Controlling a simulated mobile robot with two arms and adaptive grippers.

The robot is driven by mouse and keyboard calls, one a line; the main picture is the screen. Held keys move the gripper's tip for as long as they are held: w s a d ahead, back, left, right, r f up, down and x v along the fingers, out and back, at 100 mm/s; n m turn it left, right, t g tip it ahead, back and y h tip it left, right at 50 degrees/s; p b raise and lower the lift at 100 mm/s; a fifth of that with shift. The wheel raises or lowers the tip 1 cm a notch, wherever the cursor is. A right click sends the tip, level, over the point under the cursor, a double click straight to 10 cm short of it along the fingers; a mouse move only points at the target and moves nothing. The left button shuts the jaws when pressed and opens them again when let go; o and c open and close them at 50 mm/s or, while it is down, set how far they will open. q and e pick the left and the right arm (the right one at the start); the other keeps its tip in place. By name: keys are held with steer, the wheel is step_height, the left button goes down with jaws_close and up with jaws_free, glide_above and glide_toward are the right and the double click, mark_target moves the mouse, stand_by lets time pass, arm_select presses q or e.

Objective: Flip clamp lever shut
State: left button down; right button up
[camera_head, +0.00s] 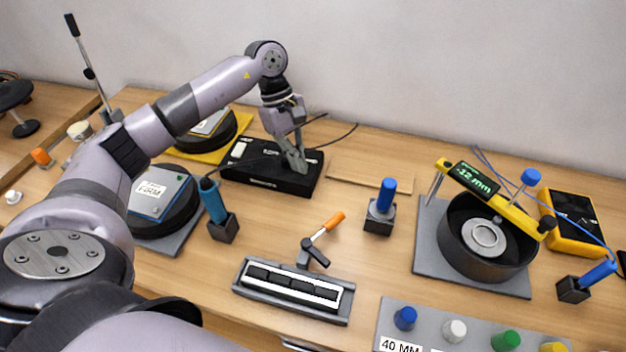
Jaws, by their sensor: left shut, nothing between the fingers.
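A clamp lever with an orange grip (333,220) and black hub stands tilted up to the right, behind a grey clamp bar (293,290). The bar holds several black blocks with white strips. My left gripper (299,168) points down over a black power-strip-like box (258,180) at the back of the table. It is shut and empty, behind and left of the lever and apart from it. Whether its tips touch the box, I cannot tell. My right gripper is not in view.
Blue-handled tools stand in black blocks left (222,226) and right (380,215) of the lever. A black ring with a yellow gauge (486,190) stands at right. Coloured knobs (405,318) sit on a grey plate in front. Bare wood surrounds the lever.

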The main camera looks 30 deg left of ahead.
mark_target(325, 229)
arm_select(q)
steer(key=p+x, duration=0.3)
steer(key=x, duration=0.5)
steer(key=shift+s+d+f, duration=0.1)
steer(key=shift+s+d, duration=0.05)
steer(key=d+p, duration=0.2)
steer(key=d, duration=0.1)
steer(key=shift+s+f, duration=0.25)
steer(key=shift+s, duration=0.1)
steer(key=shift+s+d+f, duration=0.1)
steer(key=shift+s+d, duration=0.05)
steer(key=shift+d, duration=0.35)
steer(key=shift+f, duration=0.1)
steer(key=shift+d+b, duration=0.3)
steer(key=shift+b, duration=0.2)
